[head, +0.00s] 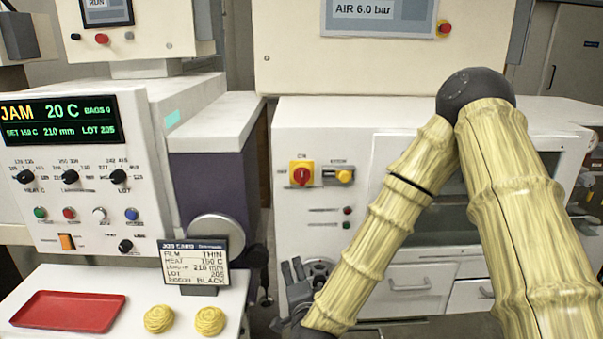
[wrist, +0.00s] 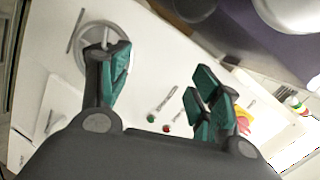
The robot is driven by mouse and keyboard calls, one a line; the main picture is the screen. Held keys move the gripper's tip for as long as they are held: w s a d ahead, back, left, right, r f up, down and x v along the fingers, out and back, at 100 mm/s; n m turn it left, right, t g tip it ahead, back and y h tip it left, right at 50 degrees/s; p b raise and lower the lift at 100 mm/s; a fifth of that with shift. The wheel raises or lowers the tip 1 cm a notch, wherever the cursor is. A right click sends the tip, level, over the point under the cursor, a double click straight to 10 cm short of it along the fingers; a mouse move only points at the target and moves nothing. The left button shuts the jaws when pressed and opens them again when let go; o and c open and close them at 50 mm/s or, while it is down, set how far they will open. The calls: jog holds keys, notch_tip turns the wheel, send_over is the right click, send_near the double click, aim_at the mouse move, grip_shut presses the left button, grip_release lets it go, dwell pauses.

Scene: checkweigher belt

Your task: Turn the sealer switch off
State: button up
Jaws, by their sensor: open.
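An orange rocker switch (head: 66,242) sits low on the left machine's control panel (head: 85,218); its on or off position is too small to tell. A red rotary switch on a yellow plate (head: 301,174) is on the white cabinet's front, with a yellow knob (head: 344,176) beside it. No readable label marks either as the sealer switch. My gripper (head: 303,274) is low in front of the cabinet, below the red switch. In the wrist view my gripper (wrist: 163,88) is open and empty, its fingers spread before the white panel. A red and yellow part (wrist: 243,118) is partly hidden by the right finger.
The left display (head: 60,110) reads JAM 20 C. A job card (head: 194,262), a red tray (head: 68,311) and two yellow coils (head: 159,319) are at lower left. Small indicators (wrist: 152,118) show between my fingers. My arm covers the cabinet's right part.

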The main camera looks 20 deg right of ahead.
aim_at(302, 178)
notch_tip(302, 178, up, 22)
jog(key=w+d+m+t+h+p, duration=0.25)
jog(key=m+p, duration=0.25)
jog(key=p, duration=0.4)
jog(key=p+x, duration=0.4)
jog(key=x, duration=0.4)
jog(key=shift+w+d, duration=0.1)
jog(key=shift+w, duration=0.2)
jog(key=shift+f+p+x, duration=0.2)
jog(key=shift+p+x, duration=0.2)
jog(key=shift+x, duration=0.45)
jog(key=c, duration=1)
